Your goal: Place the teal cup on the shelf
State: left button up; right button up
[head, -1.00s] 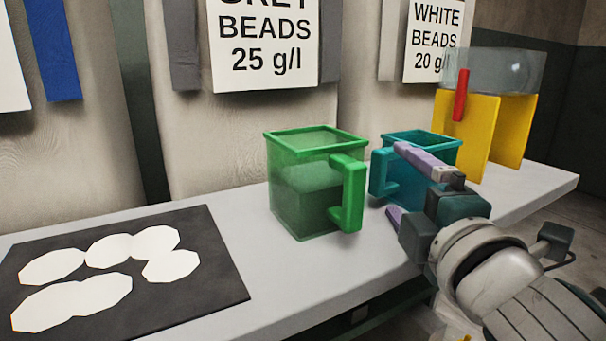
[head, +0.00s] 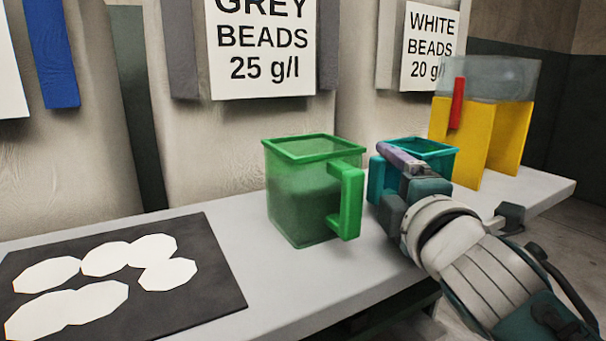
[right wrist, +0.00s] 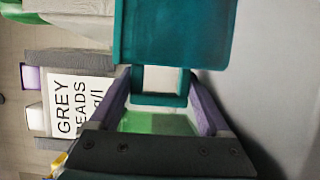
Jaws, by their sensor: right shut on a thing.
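The teal cup (head: 436,148) stands on the grey shelf, right of the green cup, partly hidden behind my right gripper. My right gripper (head: 391,176) is at the cup's handle side, with its purple fingers around the handle. In the right wrist view the teal cup (right wrist: 172,35) fills the top, and its handle (right wrist: 160,100) lies between the purple fingers of my right gripper (right wrist: 160,98). The gripper is shut on the handle. Whether the cup's base touches the shelf is hidden. My left gripper is out of view.
The green cup (head: 290,205), holding beads, stands close on the left. The shelf (head: 215,325) carries a dark mat (head: 215,290) with white discs at left. A yellow stand (head: 475,130) with a clear container (head: 505,77) is behind right. Signed bags line the back.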

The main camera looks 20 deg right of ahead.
jog(key=c, duration=0.7)
jog(key=shift+r, duration=0.15)
